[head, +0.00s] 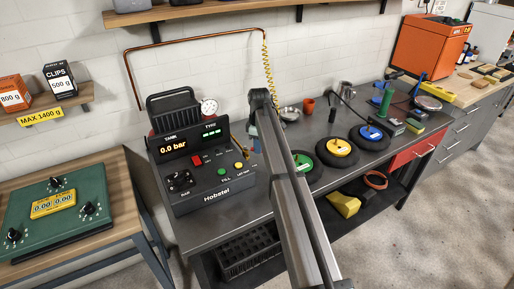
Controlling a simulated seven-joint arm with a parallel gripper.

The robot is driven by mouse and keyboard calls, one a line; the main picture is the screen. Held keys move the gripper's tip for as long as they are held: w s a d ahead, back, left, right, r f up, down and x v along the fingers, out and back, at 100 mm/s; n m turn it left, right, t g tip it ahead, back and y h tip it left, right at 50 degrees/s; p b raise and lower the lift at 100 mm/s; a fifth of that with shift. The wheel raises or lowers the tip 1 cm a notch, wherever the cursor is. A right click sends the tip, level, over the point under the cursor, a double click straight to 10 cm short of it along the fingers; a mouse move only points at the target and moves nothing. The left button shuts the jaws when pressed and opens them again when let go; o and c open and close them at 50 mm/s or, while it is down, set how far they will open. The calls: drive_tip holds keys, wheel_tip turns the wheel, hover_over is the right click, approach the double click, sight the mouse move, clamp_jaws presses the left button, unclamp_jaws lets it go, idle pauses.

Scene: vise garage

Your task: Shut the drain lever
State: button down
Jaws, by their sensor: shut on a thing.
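The compressor unit (203,170) labelled Hobatel stands on the grey bench, with a display reading 0.0 bar under TANK and green marks beside it. A round pressure gauge (209,107) is at its upper right. My arm reaches up from the bottom edge and bends down beside the unit's right side. My gripper (254,143) is small and partly covered by my own arm there. It is shut at the drain lever's place, by brass-coloured piping. The lever itself is too hidden to make out, so I cannot tell its position.
Green, yellow and blue discs on black tyres (341,148) lie right of my arm. A metal bowl (289,114) and an orange cup (308,105) stand behind. A yellow coiled hose (267,60) hangs above. A green control box (55,213) sits on the left table.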

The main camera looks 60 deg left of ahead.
drive_tip(key=a+n, duration=0.1)
drive_tip(key=n, duration=0.1)
drive_tip(key=w+a+n, duration=0.1)
drive_tip(key=n, duration=0.1)
drive_tip(key=shift+w+n, duration=0.15)
drive_tip(key=shift+n, duration=0.15)
drive_tip(key=shift+w+a+n, duration=0.1)
drive_tip(key=shift+a+n, duration=0.4)
drive_tip(key=shift+n, duration=0.65)
drive_tip(key=shift+w+a+n, duration=0.1)
drive_tip(key=shift+a+n, duration=0.4)
drive_tip(key=shift+n, duration=0.65)
drive_tip(key=c, duration=1)
unclamp_jaws()
wheel_tip(320, 180, up, 14)
drive_tip(key=shift+f, duration=0.1)
